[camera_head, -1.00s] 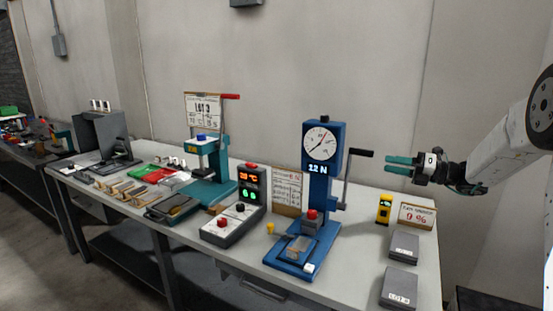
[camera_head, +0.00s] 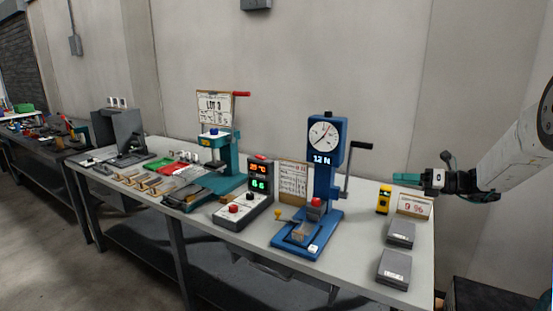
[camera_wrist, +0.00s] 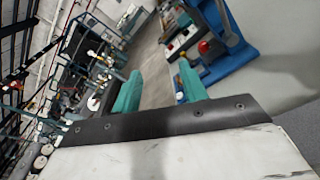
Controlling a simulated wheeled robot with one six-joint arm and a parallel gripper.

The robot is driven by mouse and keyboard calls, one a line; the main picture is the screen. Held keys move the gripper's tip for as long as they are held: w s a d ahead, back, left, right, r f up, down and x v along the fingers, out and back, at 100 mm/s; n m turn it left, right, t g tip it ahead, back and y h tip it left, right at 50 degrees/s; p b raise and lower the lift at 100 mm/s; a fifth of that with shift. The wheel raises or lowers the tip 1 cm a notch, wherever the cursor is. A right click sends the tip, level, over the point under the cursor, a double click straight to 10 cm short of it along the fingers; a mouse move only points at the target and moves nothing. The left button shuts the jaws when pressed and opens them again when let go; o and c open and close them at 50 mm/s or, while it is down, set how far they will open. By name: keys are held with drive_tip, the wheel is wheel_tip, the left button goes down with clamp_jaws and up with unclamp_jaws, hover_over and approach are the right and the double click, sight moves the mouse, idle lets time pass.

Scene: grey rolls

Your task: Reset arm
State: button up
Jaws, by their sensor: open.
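My gripper (camera_head: 407,179) is at the right in the head view, above the right end of the workbench and pointing left. Its teal fingers stand apart with nothing between them in the wrist view (camera_wrist: 158,92). The arm reaches in from the right edge. The blue press (camera_head: 324,190) with a dial and a "12 N" display stands on the bench to the left of the gripper, apart from it.
Two grey boxes (camera_head: 394,268) lie at the bench's right end. A control box (camera_head: 243,209) with buttons, a teal press (camera_head: 226,165) and several small parts fill the bench (camera_head: 350,262) to the left. A grey wall (camera_head: 390,70) stands behind. Air around the gripper is clear.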

drive_tip(key=s+a+f+n+g+h, duration=0.1)
drive_tip(key=s+a+n+g+h, duration=0.25)
drive_tip(key=s+n, duration=0.5)
drive_tip(key=s+a+f+n+g+h, duration=0.15)
drive_tip(key=s+a+n+g, duration=0.35)
drive_tip(key=s, duration=0.6)
drive_tip(key=s+r+n+h, duration=0.1)
drive_tip(key=s+n+h, duration=0.2)
drive_tip(key=s, duration=0.6)
drive_tip(key=s+a+r+n+t+h, duration=0.1)
drive_tip(key=s+r+n+h, duration=0.1)
drive_tip(key=s+n, duration=0.6)
drive_tip(key=s+a+r+n+t+h, duration=0.1)
drive_tip(key=s+n+h, duration=0.3)
drive_tip(key=s, duration=0.5)
drive_tip(key=shift+s+r+n+h, duration=0.3)
drive_tip(key=shift+n+h, duration=0.1)
drive_tip(key=shift+n, duration=0.45)
